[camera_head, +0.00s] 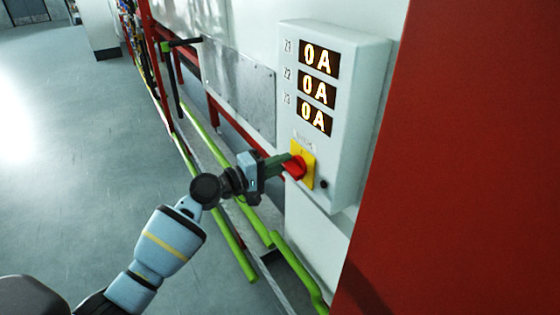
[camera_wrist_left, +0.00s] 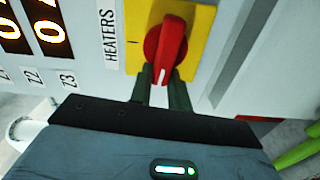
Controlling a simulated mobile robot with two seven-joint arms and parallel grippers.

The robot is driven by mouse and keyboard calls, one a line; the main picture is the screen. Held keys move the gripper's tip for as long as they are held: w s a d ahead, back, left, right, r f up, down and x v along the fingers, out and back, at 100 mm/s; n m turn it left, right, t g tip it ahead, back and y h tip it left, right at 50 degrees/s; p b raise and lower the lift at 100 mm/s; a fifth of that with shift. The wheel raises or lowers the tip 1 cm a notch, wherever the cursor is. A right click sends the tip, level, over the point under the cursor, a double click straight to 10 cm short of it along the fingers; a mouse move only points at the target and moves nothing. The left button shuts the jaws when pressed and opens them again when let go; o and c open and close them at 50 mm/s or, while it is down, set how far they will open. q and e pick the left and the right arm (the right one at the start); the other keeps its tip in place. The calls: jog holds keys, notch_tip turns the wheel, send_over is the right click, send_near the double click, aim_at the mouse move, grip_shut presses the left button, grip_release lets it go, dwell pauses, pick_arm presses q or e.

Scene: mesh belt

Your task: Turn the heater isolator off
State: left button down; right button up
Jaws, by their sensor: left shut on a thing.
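The heater isolator is a red rotary knob (camera_head: 295,167) on a yellow plate (camera_head: 308,173) on the grey control box. In the left wrist view the red knob (camera_wrist_left: 166,40) sits on the yellow plate (camera_wrist_left: 202,30) beside a "HEATERS" label (camera_wrist_left: 110,37). A white mark on the knob points toward my gripper, at a quarter turn from a small dark mark on the plate. My left gripper (camera_head: 284,163) is shut on the knob, its two dark fingers (camera_wrist_left: 162,88) on either side of the knob's near end. My right gripper is out of view.
The grey control box (camera_head: 345,165) has three displays (camera_head: 317,90), each reading 0 A, and a small black button (camera_head: 323,185). A red panel (camera_head: 465,160) stands close on the right. Green pipes (camera_head: 300,268) run low below the box. Open grey floor (camera_head: 80,160) lies to the left.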

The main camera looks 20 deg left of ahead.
pick_arm(q)
jog(key=shift+f+n, duration=0.15)
jog(key=shift+n, duration=0.35)
jog(key=c, duration=1.3)
grip_release()
jog(key=shift+v, duration=3.9)
